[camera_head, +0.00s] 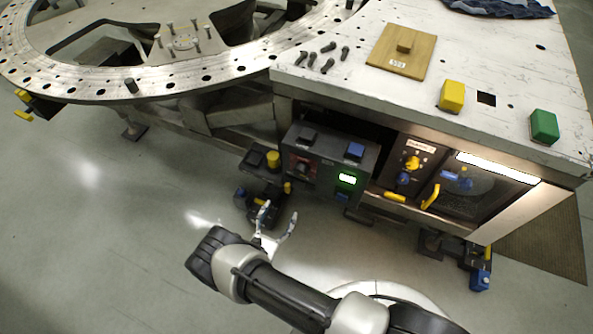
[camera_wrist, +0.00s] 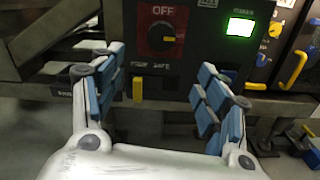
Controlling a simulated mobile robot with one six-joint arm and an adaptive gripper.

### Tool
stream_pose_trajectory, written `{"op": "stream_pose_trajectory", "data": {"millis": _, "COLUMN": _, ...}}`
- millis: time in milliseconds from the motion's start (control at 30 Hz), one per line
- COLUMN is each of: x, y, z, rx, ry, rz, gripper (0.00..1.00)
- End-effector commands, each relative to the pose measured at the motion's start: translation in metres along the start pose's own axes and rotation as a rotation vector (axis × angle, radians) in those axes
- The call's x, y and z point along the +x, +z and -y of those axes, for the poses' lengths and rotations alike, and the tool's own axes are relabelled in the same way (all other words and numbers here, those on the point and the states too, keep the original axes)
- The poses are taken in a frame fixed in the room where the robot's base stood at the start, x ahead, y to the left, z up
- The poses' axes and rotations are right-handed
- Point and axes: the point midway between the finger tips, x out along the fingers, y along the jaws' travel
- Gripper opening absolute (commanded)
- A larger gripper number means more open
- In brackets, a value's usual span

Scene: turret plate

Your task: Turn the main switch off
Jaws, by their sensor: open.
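The main switch (camera_head: 301,168) is a dark rotary knob on a red plate, on the black control box under the table edge. In the wrist view the switch (camera_wrist: 162,36) is upper centre, with "OFF" printed above it and a yellow mark on the knob pointing to the right. The small print below it is too blurred to read surely. My gripper (camera_head: 279,214) is open and empty, in front of and below the box. In the wrist view my gripper (camera_wrist: 161,68) has its blue-padded fingers spread to either side below the switch, apart from it.
A lit green display (camera_head: 347,179) is right of the switch. A yellow peg (camera_wrist: 137,89) shows below the switch. A panel with a yellow knob (camera_head: 411,163) and yellow handle (camera_head: 431,196) lies further right. Bolts and colored blocks are on the white tabletop (camera_head: 370,95).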

Motion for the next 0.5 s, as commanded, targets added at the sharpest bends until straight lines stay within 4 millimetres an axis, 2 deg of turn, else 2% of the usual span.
{"op": "stream_pose_trajectory", "data": {"millis": 167, "x": 0.029, "y": 0.000, "z": 0.002, "rx": 0.002, "ry": -0.009, "rz": 0.001, "gripper": 0.68}}
{"op": "stream_pose_trajectory", "data": {"millis": 500, "x": 0.104, "y": -0.001, "z": 0.002, "rx": 0.004, "ry": -0.010, "rz": 0.001, "gripper": 0.68}}
